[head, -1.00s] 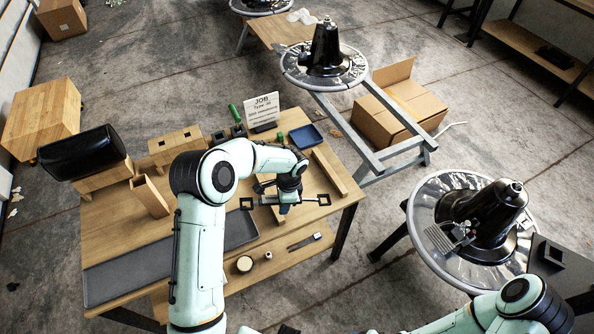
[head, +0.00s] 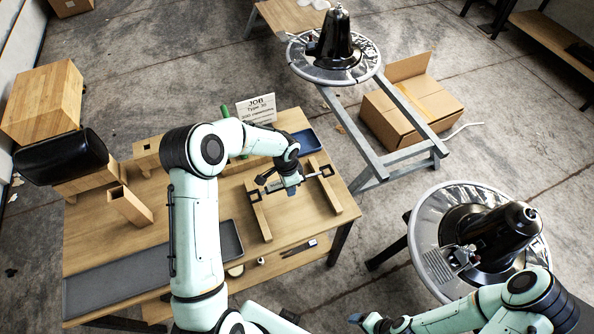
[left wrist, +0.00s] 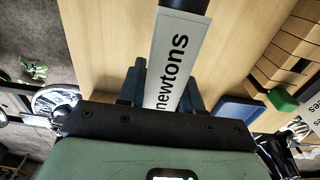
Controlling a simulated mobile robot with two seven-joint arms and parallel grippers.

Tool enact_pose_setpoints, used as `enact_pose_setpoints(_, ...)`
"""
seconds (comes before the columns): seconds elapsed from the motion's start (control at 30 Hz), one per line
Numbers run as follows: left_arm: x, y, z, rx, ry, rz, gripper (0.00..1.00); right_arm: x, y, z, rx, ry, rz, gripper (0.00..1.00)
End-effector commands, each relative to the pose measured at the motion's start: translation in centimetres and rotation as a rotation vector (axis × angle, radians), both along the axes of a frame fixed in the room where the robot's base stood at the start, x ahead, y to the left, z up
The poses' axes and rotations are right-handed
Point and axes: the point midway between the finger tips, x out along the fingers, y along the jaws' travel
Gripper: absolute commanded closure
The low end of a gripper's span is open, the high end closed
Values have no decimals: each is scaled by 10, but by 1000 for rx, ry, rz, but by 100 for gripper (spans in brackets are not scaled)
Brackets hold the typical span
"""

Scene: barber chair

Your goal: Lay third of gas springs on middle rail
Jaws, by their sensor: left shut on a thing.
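My left gripper (head: 291,184) is shut on a gas spring (head: 312,178), a thin rod with square black ends. It holds the spring over two wooden rails (head: 259,216) and (head: 332,197) on the work table. The spring's ends are close to the rails; I cannot tell whether they touch. In the left wrist view the spring (left wrist: 171,62) has a white label reading "newtons", between the dark blue fingers (left wrist: 163,90). My right gripper (head: 368,322) is at the bottom of the head view, away from the table; its jaws are unclear.
A long grey tray (head: 130,285) lies along the table's front left. A blue tray (head: 306,140) and a JOB sign (head: 256,108) are at the back. A black cushion (head: 62,157) and wooden blocks are at left. A chair base (head: 445,240) stands at right.

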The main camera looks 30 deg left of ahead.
Motion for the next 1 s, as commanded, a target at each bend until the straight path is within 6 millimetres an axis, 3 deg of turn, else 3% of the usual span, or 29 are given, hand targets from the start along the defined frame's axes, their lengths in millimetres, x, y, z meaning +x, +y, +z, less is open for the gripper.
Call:
enact_pose_setpoints(0.27,-1,0,-8,0,1,0,100,-5,0,-5,0,7,0,24)
enact_pose_setpoints(0.8,-2,0,-54,0,1,1,100,-23,0,-29,0,27,0,24)
enact_pose_setpoints(1.0,-1,0,-60,-1,-1,1,100,-25,0,-32,0,29,0,24)
